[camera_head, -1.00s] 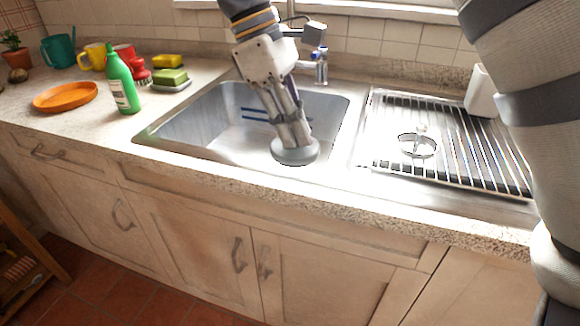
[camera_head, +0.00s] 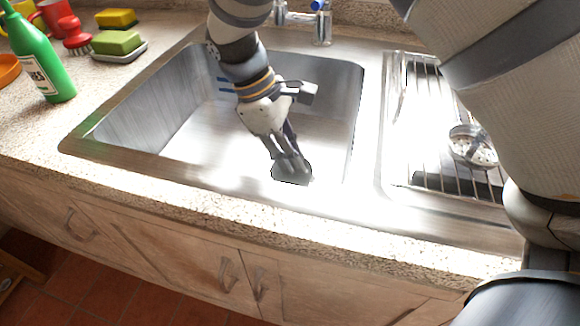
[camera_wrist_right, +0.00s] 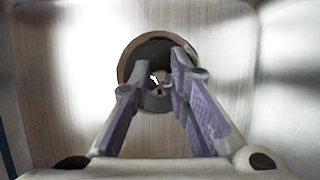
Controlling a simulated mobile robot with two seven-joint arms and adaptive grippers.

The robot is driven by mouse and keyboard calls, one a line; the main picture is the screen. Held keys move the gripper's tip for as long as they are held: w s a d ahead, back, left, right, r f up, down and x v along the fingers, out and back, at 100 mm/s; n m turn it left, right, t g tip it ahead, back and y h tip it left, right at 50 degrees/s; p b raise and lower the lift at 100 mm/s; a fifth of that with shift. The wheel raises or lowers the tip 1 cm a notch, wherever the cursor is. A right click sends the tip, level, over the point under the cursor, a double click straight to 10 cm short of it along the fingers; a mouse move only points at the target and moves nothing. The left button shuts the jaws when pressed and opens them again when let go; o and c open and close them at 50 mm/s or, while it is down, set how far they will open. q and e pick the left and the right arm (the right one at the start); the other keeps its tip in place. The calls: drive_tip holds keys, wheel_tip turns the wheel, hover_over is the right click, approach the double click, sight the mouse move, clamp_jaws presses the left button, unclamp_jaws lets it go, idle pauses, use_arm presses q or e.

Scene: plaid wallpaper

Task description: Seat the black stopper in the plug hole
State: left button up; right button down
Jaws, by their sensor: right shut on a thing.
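The black stopper (camera_head: 291,176) is a dark round disc low in the steel sink basin (camera_head: 200,130), at the tips of my right gripper (camera_head: 291,162). In the right wrist view the stopper (camera_wrist_right: 150,52) is a dark grey disc with a small knob. The fingers of my right gripper (camera_wrist_right: 160,82) are shut on it. A brownish rim of the plug hole (camera_wrist_right: 126,62) shows around the disc's upper left, so the two nearly line up. I cannot tell whether the stopper is down in the hole or just above it. My left gripper is not in view.
A draining rack (camera_head: 425,125) with a metal strainer (camera_head: 472,147) is right of the basin. The tap (camera_head: 322,25) stands behind it. A green bottle (camera_head: 40,55), a red brush (camera_head: 74,38) and sponges (camera_head: 117,42) are on the left counter. The basin's left half is empty.

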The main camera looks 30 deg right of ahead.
drive_tip(key=shift+f, duration=1.85)
drive_tip(key=c, duration=1.5)
unclamp_jaws()
drive_tip(key=shift+r, duration=0.15)
drive_tip(key=v, duration=1.2)
